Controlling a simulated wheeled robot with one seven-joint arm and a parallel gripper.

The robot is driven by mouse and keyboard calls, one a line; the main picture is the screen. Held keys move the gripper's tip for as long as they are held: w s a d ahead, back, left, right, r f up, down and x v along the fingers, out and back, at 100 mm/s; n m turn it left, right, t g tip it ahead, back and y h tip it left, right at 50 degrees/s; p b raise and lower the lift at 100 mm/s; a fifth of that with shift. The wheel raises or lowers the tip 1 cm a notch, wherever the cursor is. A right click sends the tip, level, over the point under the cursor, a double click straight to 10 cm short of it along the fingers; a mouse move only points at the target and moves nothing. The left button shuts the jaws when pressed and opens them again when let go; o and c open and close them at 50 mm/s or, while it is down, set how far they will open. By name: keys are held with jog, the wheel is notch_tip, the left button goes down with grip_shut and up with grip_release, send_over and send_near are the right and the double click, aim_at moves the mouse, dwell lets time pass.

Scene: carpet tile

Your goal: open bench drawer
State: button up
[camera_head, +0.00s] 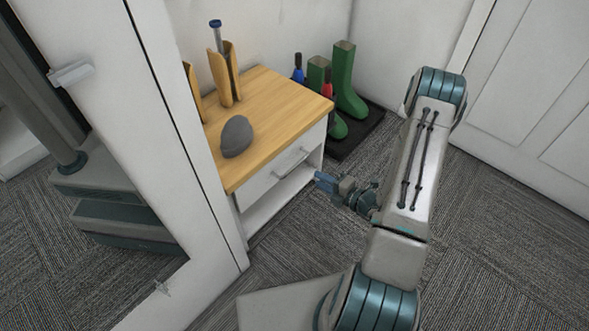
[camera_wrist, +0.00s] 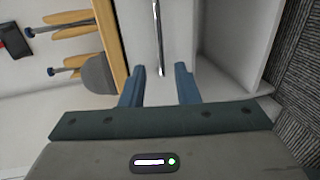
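The bench (camera_head: 277,108) has a wooden top and a white body against the wall. Its white drawer (camera_head: 268,183) is in the front, just under the top, and looks closed. A slim metal handle (camera_head: 291,164) runs along the drawer front. My gripper (camera_head: 325,182) is in front of the bench, near the right end of the handle. In the wrist view, the two blue fingers (camera_wrist: 158,82) are spread apart with nothing between them. The handle (camera_wrist: 158,38) points toward the gap between them, with its near end about level with the fingertips. I cannot tell the remaining distance in depth.
A white mirror frame (camera_head: 193,150) is close on the left. Carpet (camera_head: 330,233) in front is clear.

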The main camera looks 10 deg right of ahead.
aim_at(294, 166)
jog(key=shift+b+x, duration=1.65)
jog(key=shift+x, duration=4.3)
jog(key=shift+r, duration=0.1)
grip_shut()
